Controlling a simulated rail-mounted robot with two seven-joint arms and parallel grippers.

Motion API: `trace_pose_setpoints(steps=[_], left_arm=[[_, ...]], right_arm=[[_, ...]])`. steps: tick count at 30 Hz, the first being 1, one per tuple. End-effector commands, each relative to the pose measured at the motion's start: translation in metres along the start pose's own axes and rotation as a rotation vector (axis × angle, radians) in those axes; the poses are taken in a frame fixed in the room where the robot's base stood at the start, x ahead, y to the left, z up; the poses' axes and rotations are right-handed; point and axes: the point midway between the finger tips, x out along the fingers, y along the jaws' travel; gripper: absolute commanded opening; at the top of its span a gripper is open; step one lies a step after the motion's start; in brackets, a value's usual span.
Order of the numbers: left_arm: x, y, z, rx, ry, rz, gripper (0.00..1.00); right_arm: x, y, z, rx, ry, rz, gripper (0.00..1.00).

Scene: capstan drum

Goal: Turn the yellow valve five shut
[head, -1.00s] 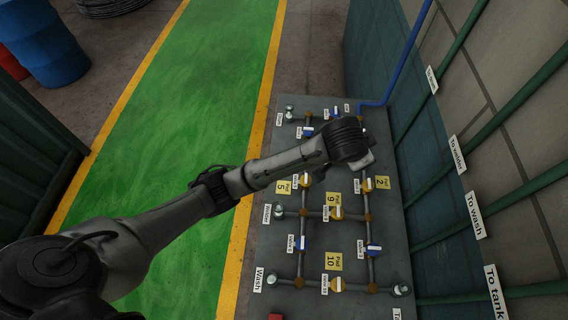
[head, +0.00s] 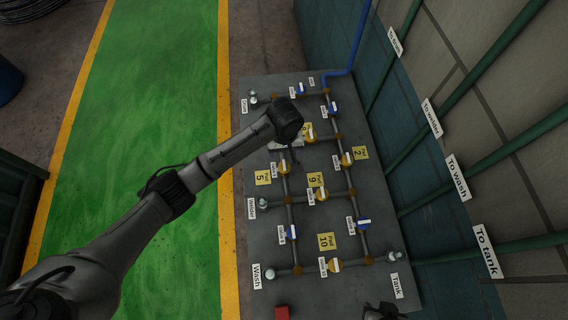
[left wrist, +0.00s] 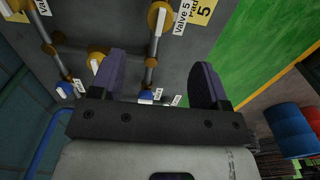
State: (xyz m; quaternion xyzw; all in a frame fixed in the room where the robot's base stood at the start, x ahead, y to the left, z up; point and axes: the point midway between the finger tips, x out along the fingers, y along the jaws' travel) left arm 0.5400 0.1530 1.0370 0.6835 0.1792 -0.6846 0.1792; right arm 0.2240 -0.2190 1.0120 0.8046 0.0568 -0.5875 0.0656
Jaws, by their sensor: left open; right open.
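Yellow valve five (head: 284,168) with its pale handle sits on the left pipe of the grey panel (head: 238,135), beside the yellow Pad 5 tag (head: 262,177). In the left wrist view, valve five (left wrist: 160,18) is at the top, with its label to its right. My left gripper (head: 287,150) is over the panel's upper part, its fingers mostly hidden by the wrist. In the left wrist view its two fingers (left wrist: 160,80) are apart with nothing between them, clear of valve five. My right gripper (head: 383,312) barely shows at the bottom edge, fingertips unclear.
Other yellow valves (head: 316,193) and blue valves (head: 291,232) sit close by on the pipes. A red block (head: 282,313) is at the panel's near edge. Green wall pipes (head: 440,142) run along the right. The green walkway (head: 130,150) on the left is clear.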

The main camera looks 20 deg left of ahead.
Motion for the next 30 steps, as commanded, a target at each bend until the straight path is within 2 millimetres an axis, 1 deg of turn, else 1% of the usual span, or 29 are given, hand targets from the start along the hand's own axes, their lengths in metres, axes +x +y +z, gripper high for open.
trace_pose_setpoints(steps=[1,6,12,15,21,30], left_arm=[[0.011,-0.001,0.0,-0.001,-0.002,-0.003,0.69],[0.044,-0.001,0.0,0.001,-0.001,-0.003,0.69],[0.076,-0.001,0.0,0.0,0.0,-0.002,0.69],[0.088,-0.001,0.0,0.001,0.001,-0.002,0.69],[0.103,0.0,0.0,0.003,0.002,0.0,0.69],[0.107,0.0,0.0,0.003,0.002,0.0,0.69]], right_arm=[[0.001,0.0,0.0,0.001,0.001,-0.001,0.43],[0.004,-0.002,0.0,0.005,0.002,-0.004,0.43],[0.006,-0.003,0.0,0.009,0.004,-0.007,0.43],[0.008,-0.003,0.001,0.009,0.004,-0.008,0.43],[0.009,-0.003,0.001,0.009,0.004,-0.007,0.43],[0.009,-0.001,0.001,0.003,0.003,-0.002,0.43]])
